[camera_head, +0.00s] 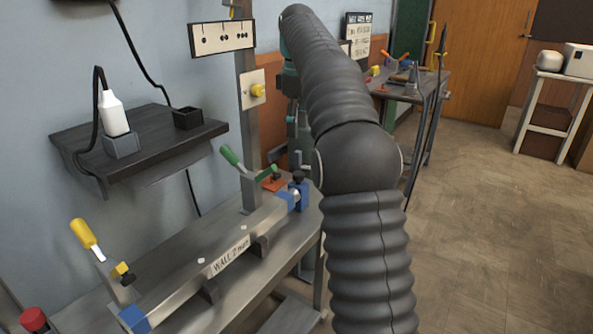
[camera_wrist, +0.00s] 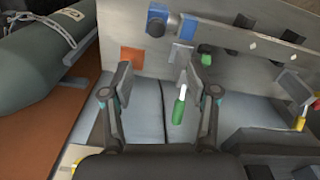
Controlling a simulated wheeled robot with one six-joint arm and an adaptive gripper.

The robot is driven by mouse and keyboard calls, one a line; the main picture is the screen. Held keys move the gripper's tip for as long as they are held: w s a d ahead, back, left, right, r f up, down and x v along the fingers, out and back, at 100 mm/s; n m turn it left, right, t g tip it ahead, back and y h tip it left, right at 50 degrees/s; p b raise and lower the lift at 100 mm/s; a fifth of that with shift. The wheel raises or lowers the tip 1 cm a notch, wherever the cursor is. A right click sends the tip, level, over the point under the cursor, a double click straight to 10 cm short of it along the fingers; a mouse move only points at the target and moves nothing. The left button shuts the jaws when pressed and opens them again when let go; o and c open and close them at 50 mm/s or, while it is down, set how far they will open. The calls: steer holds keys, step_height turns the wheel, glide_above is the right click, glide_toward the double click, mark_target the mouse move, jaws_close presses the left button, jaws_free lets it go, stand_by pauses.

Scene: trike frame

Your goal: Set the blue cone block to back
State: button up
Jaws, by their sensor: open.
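The blue cone block (camera_head: 299,189) sits at the far end of the square metal tube (camera_head: 240,240) in the head view. It has a dark knob on top and a silver rounded piece facing the tube's blue end. In the wrist view the blue cone block (camera_wrist: 158,16) is at the top, beyond my fingertips. My gripper (camera_wrist: 160,78) is open and apart from the block. A green clamp handle (camera_wrist: 180,106) shows between my fingers, near the right one. In the head view my arm hides my gripper. I cannot tell the block's setting.
A green-handled clamp (camera_head: 232,156) stands near the block and a yellow-handled one (camera_head: 83,234) at the tube's near end. A post (camera_head: 248,140) rises behind. A dark wall shelf (camera_head: 140,145) is at left. Open floor (camera_head: 480,220) lies right.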

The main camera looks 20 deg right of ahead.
mark_target(298, 173)
steer(key=f+b, duration=0.1)
steer(key=f, duration=0.3)
steer(key=f+b, duration=0.1)
steer(key=f, duration=0.4)
steer(key=f+b, duration=0.1)
steer(key=f, duration=0.4)
steer(key=shift+w+d+b, duration=0.2)
steer(key=shift+w+b, duration=0.1)
steer(key=shift+w, duration=0.05)
jaws_close()
